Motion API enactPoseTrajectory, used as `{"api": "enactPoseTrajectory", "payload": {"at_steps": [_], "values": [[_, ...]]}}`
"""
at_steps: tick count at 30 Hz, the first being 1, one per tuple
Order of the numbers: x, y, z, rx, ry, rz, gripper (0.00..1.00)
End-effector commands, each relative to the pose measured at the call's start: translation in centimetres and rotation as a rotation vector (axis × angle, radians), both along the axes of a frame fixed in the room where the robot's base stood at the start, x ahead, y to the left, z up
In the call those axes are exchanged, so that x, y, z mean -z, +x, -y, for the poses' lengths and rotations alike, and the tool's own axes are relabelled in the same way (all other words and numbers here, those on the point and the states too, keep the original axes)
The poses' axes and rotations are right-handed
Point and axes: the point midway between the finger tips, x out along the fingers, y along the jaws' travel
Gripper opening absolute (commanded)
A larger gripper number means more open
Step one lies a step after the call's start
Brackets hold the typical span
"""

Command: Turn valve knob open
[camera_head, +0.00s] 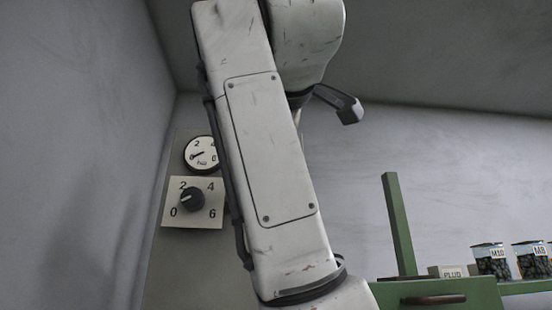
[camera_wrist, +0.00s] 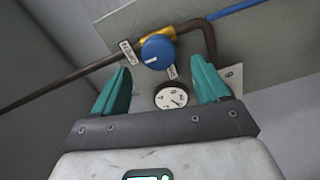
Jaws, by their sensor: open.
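A round blue valve knob (camera_wrist: 158,52) with a white pointer mark sits on a yellow fitting (camera_wrist: 182,31) on a brown pipe in the wrist view. Small labels lie on either side of it; one seems to read OPEN, but the text is hard to make out. The knob shows between and beyond the fingertips, with no visible contact. In the head view my arm hides the gripper and the blue knob.
A round gauge (camera_head: 201,154) and a dial plate (camera_head: 209,216) with a black knob (camera_head: 191,198) are on the panel at left in the head view. A green bench (camera_head: 455,291) carries jars (camera_head: 491,261) at right. A blue pipe (camera_wrist: 236,8) runs from the brown one.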

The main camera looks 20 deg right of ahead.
Motion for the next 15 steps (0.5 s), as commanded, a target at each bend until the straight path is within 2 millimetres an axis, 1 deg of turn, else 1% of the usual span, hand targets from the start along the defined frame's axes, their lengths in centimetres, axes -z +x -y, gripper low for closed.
{"api": "enactPoseTrajectory", "payload": {"at_steps": [1, 6, 9, 15], "values": [[0.2, -0.9, -0.3, -0.001, 0.0, 0.003, 0.75], [0.1, -2.6, -0.8, 0.0, 0.0, 0.002, 0.75], [0.1, -3.0, -1.0, 0.0, 0.0, 0.0, 0.75], [0.0, -3.0, -1.0, 0.0, 0.0, 0.0, 0.75]]}}
